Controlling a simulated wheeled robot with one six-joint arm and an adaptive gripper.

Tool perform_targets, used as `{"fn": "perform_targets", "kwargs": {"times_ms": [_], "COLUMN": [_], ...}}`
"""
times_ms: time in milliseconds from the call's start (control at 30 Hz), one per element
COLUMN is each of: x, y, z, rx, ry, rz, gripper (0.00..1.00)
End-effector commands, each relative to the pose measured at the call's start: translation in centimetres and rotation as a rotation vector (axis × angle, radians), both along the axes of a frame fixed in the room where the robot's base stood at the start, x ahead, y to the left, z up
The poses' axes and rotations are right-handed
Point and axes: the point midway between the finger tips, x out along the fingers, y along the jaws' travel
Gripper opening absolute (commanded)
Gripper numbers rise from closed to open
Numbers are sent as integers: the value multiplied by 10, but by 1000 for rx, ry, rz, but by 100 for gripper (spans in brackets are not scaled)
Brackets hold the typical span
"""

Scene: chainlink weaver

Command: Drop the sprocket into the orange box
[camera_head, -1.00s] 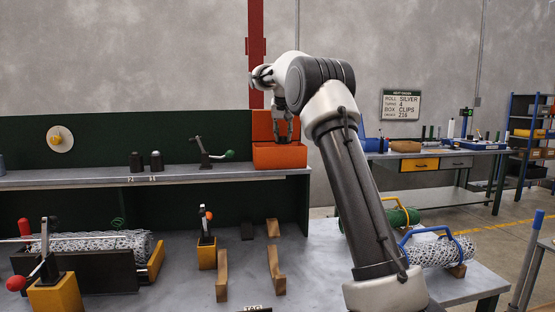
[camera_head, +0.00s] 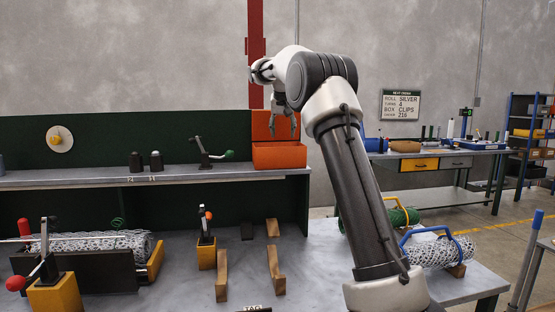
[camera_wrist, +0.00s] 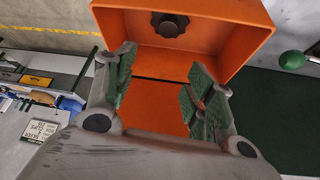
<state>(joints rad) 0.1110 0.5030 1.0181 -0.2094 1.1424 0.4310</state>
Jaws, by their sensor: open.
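The orange box (camera_head: 279,157) stands at the right end of the raised back shelf, with a tall orange back panel. My gripper (camera_head: 284,130) is above it, pointing down, with its fingers spread and nothing between them. The wrist view looks down past the open fingers (camera_wrist: 160,82) into the box (camera_wrist: 240,28). A dark, toothed round piece that looks like the sprocket (camera_wrist: 170,24) lies inside, against the orange floor, apart from the fingers. The sprocket is hidden by the box front in the head view.
A small lever tool with a green knob (camera_head: 228,155) stands on the shelf left of the box. Two dark pegs (camera_head: 156,161) stand further left. Mesh rolls (camera_head: 440,250) and wooden blocks (camera_head: 274,270) occupy the lower bench.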

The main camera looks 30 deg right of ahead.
Motion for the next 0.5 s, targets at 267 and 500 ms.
{"fn": "perform_targets", "kwargs": {"times_ms": [267, 500], "x": [-27, -40], "y": [15, 22], "z": [56, 82], "rx": [0, -1], "ry": [-4, -3], "rz": [1, 0], "gripper": [54, 54]}}
